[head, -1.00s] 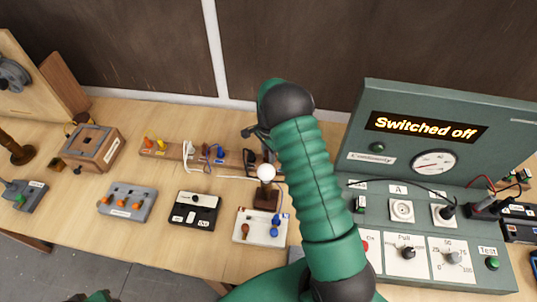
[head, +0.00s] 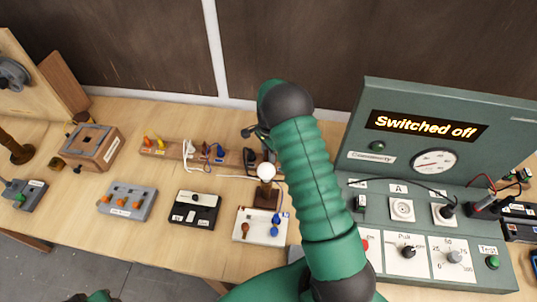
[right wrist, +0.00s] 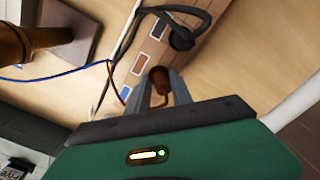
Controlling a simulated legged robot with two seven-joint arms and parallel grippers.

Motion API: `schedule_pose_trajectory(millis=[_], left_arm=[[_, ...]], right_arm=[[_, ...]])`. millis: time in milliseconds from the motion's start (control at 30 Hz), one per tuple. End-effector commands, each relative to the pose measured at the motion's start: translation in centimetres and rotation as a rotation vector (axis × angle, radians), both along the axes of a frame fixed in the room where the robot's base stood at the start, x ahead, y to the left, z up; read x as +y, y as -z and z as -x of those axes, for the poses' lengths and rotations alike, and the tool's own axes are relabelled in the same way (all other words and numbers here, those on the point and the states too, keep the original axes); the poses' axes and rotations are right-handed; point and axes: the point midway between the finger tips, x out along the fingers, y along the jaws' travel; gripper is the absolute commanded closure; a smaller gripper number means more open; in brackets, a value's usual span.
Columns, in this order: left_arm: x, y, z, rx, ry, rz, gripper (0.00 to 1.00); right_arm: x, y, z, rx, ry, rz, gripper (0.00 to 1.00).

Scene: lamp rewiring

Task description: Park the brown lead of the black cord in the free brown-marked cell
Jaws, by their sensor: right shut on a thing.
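The brown lead (right wrist: 158,80) is between the two fingertips of my right gripper (right wrist: 160,84) in the right wrist view, and the gripper is shut on it. It is close over the wooden rail (right wrist: 185,10), beside a brown mark (right wrist: 140,63); I cannot tell whether it sits in a cell. The black cord (right wrist: 128,38) loops over the rail and runs past the gripper. In the head view the rail (head: 172,152) lies at the back of the bench, and my right gripper (head: 250,132) is small and partly hidden by my arm.
The lamp (head: 266,173) stands just in front of the rail's right end. A white tray (head: 242,237), a black box (head: 182,220) and a grey block (head: 147,210) are in front. The green test panel (head: 358,120) on the right reads "Switched off".

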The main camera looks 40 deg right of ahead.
Motion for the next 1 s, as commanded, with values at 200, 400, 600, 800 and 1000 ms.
schedule_pose_trajectory(millis=[200, 400, 600, 800, 1000], left_arm=[[0.0, -0.33, 0.0, 0.0, 0.0, 0.0, 0.64], [0.0, -0.32, 0.0, 0.0, 0.0, 0.0, 0.64], [0.0, -0.32, 0.0, 0.0, 0.0, 0.0, 0.64], [0.0, -0.32, -0.01, 0.0, 0.0, 0.0, 0.64], [0.0, -0.21, 0.0, 0.0, 0.0, 0.0, 0.64]], right_arm=[[0.15, -0.21, 0.11, 0.004, 0.0, -0.003, 1.0], [0.1, -0.26, 0.11, 0.002, 0.0, -0.002, 1.0], [0.09, -0.29, 0.09, 0.002, 0.0, -0.002, 0.54], [0.08, -0.28, 0.08, 0.002, 0.0, -0.001, 0.48], [0.04, -0.68, 0.03, 0.0, 0.0, -0.001, 0.48]])
